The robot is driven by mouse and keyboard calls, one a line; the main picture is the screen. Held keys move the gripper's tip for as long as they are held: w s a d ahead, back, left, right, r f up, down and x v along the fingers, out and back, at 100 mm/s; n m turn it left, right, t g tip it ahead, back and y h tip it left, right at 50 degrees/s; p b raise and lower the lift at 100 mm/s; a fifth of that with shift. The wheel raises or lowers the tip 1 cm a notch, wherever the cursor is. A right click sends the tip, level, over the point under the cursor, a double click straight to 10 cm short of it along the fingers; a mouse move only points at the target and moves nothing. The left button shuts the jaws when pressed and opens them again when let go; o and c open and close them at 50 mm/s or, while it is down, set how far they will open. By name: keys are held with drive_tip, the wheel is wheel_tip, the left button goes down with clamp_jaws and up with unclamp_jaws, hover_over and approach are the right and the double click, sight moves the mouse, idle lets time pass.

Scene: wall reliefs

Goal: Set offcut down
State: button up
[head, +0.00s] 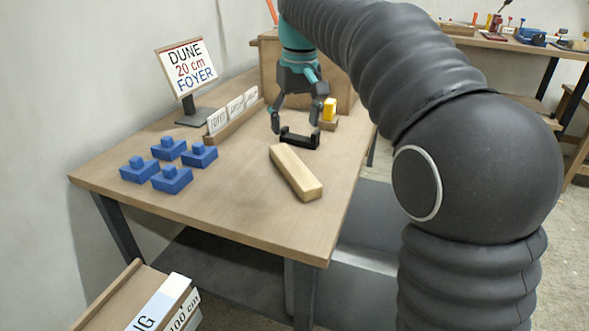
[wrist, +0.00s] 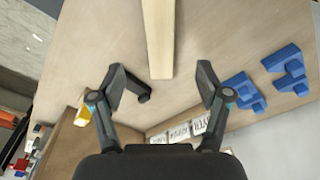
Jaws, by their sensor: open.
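The offcut is a pale wooden bar (head: 296,172) lying flat on the wooden table (head: 230,213), near the middle right of the top. In the wrist view the bar (wrist: 158,35) runs in from the top edge, and its near end lies beyond the fingertips. My gripper (head: 296,128) is open and empty, with fingers pointing down behind the bar's far end. A small black bracket-like piece (head: 299,138) sits just under the gripper.
Several blue blocks with knobs (head: 168,162) stand at the left. A sign reading DUNE 20 cm FOYER (head: 187,66) and a rack of white cards (head: 232,112) stand at the back left. A yellow block (head: 329,109) is behind the gripper. The table's front is clear.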

hover_over(294, 164)
wheel_tip(294, 164, down, 6)
drive_tip(key=shift+s+f+b, duration=0.1)
drive_tip(key=shift+s+b, duration=0.05)
drive_tip(key=shift+b, duration=0.25)
drive_tip(key=shift+f+b, duration=0.3)
drive_tip(key=shift+f, duration=2.35)
drive_tip(key=c, duration=1.4)
